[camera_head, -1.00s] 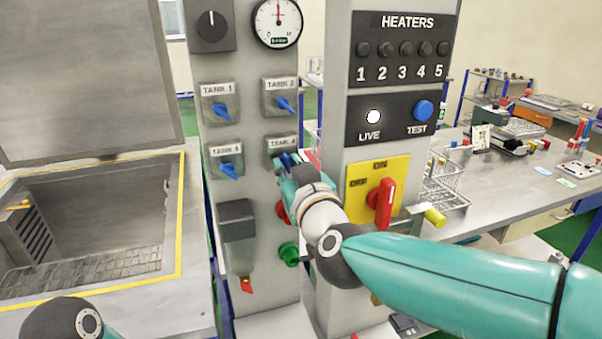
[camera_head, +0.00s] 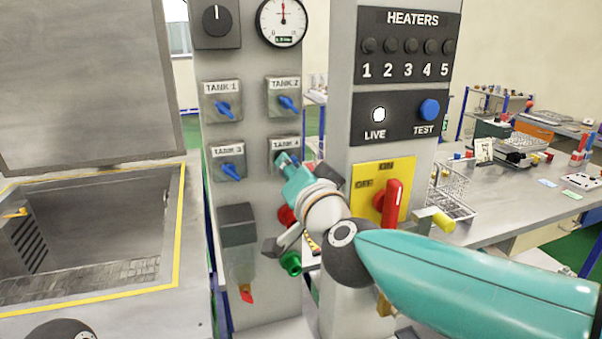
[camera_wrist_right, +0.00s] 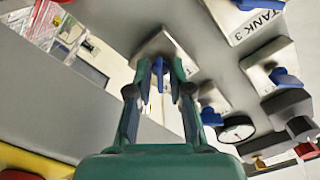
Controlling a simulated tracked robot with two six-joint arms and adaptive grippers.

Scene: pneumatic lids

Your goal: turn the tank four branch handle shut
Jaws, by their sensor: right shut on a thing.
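The tank four plate (camera_head: 277,146), its label partly covered, is the lower right of the valve plates on the grey panel. My right gripper (camera_head: 289,161) is at this plate and hides most of its handle. In the right wrist view, my right gripper's fingers (camera_wrist_right: 166,70) are on either side of the blue tank four handle (camera_wrist_right: 160,76), shut on it in front of the plate (camera_wrist_right: 166,45). The exact angle of the handle is hard to tell. My left gripper is out of view.
The tank one (camera_head: 224,107), tank two (camera_head: 289,103) and tank three (camera_head: 232,171) blue handles are close by. The red heater switch (camera_head: 393,203) stands right of my right wrist. A green knob (camera_head: 291,263) is below it. An open tank (camera_head: 90,235) is at left.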

